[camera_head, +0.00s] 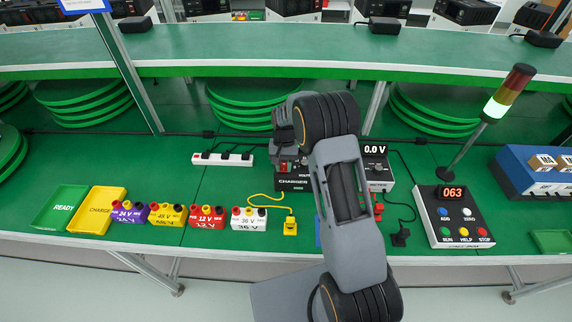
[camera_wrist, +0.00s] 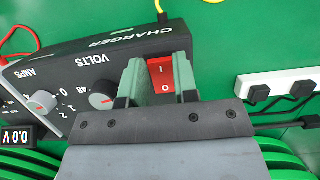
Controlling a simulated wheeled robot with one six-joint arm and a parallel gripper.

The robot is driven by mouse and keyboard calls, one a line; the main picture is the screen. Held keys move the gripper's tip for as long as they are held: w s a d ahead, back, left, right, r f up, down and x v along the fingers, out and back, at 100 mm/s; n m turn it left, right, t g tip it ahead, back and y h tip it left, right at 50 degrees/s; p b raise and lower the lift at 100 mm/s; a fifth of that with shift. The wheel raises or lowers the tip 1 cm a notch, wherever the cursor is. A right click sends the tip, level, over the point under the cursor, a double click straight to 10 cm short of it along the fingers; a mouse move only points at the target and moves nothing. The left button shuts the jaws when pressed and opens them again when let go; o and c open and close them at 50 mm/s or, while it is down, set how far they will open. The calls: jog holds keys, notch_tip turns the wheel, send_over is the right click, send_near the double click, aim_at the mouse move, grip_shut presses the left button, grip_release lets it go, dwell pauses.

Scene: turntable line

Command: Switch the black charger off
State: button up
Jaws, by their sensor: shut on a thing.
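The black charger (camera_head: 293,184) stands on the green table, largely hidden behind my arm in the head view. In the wrist view the charger (camera_wrist: 80,60) shows upside down, with its VOLTS and AMPS knobs. Its red rocker switch (camera_wrist: 161,72), marked I and O, lies between my two fingers. My gripper (camera_wrist: 158,64) is shut on this switch, one finger on each side. Which way the rocker is tilted I cannot tell. In the head view my gripper (camera_head: 287,163) is over the charger's back, its fingertips small and partly hidden.
A white power strip (camera_head: 222,159) with black plugs lies beside the charger. A meter (camera_head: 375,152) reading 0.0 V stands on its other side. Several coloured battery blocks, READY (camera_head: 60,207) and CHARGE (camera_head: 98,210) trays, and a button box (camera_head: 452,216) are along the front. A shelf runs behind.

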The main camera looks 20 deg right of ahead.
jog(key=o, duration=0.9)
jog(key=b+v, duration=0.1)
jog(key=v, duration=1.2)
jog(key=shift+w+r, duration=0.15)
jog(key=shift+r, duration=0.2)
